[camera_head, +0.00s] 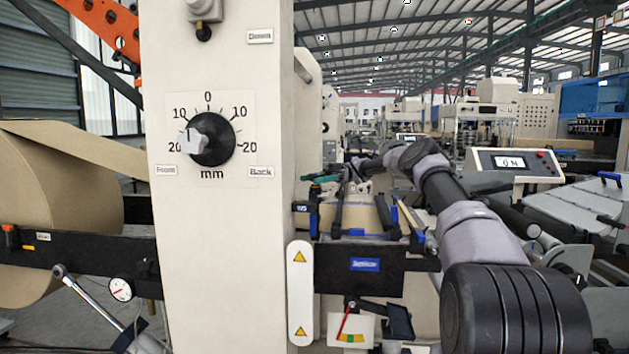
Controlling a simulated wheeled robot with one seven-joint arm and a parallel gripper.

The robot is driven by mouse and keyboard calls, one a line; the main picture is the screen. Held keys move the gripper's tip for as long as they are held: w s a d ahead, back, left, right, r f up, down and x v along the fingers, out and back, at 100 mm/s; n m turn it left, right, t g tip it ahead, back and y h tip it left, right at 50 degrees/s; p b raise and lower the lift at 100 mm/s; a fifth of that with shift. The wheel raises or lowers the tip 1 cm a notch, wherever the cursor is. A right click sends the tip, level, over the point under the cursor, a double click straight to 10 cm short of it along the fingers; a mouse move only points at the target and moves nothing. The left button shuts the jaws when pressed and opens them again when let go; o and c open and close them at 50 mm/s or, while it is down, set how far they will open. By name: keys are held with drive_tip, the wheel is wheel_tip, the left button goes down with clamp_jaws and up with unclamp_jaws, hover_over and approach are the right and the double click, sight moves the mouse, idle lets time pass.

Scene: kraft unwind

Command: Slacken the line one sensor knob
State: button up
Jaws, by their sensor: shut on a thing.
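My arm reaches in from the lower right and bends away to the left, beyond the white pillar. My gripper (351,168) is small and far off at its end, beside a dark upright on the machine behind the pillar. It is shut on a small part, mostly hidden by the fingers and the arm. I cannot make out whether this is the line one sensor knob. A green piece (324,178) lies just left of the gripper. No label reading line one is legible.
A black dial knob (214,139) with a mm scale is on the white pillar (225,270). A paper roll (60,200) stands left. A control panel (515,165) reads ON at right.

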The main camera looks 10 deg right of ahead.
drive_tip(key=shift+f, duration=0.25)
drive_tip(key=o, duration=1.4)
drive_tip(key=shift+r, duration=0.1)
